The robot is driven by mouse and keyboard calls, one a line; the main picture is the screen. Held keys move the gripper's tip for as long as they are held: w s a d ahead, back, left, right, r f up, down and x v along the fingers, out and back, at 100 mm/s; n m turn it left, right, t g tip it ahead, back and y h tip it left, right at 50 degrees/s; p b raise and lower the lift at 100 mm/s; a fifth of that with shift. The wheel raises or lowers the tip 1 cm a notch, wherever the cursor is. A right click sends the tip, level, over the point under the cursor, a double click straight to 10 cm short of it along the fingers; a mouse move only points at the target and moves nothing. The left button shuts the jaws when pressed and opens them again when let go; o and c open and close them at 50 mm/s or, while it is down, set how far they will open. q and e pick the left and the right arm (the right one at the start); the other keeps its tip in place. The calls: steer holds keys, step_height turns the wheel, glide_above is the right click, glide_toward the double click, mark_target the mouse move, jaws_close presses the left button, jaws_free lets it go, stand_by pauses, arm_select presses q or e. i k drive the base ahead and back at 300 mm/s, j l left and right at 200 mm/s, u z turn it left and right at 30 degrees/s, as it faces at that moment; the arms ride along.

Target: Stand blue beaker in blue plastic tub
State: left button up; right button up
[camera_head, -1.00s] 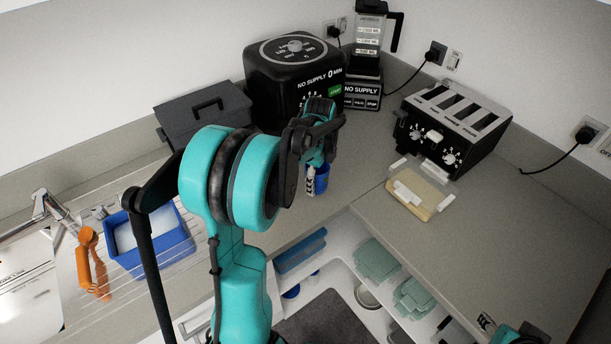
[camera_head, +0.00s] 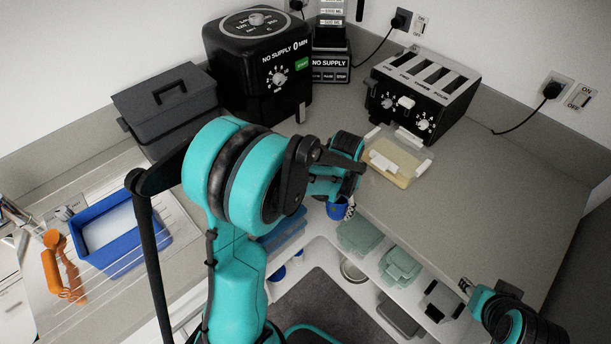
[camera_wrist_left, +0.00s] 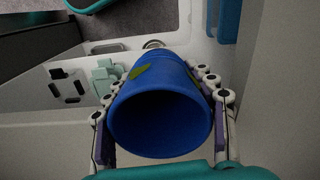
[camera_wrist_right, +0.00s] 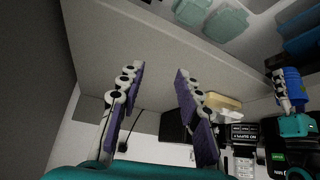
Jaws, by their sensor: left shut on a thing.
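The blue beaker (camera_wrist_left: 160,115) is between the fingers of my left gripper (camera_wrist_left: 162,100), which is shut on it; its open mouth faces the left wrist camera. In the head view the beaker (camera_head: 337,210) shows just below my left gripper (camera_head: 345,205), by the inner corner of the counter. The blue plastic tub (camera_head: 118,262) stands on the drainboard at the left, well apart from the beaker, with something pale inside. In the right wrist view my right gripper (camera_wrist_right: 158,105) is open and empty. The right wrist view also shows the beaker (camera_wrist_right: 289,88) at the right.
An orange object (camera_head: 62,268) lies left of the tub. A dark grey lidded box (camera_head: 168,105), a black cooker (camera_head: 258,65) and a toaster (camera_head: 420,95) line the back. A clear container (camera_head: 397,158) sits before the toaster. Shelves with containers (camera_head: 400,266) are below. The right counter is clear.

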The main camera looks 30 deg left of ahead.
mark_target(122, 230)
steer(key=k+j+u, duration=0.1)
steer(key=k, duration=0.3)
steer(key=k+j+u, duration=0.1)
steer(key=k, duration=0.3)
steer(key=k+j+u, duration=0.1)
steer(key=k, duration=0.3)
steer(key=k+j, duration=0.1)
steer(key=j, duration=0.25)
steer(key=i+j, duration=0.25)
steer(key=u, duration=0.05)
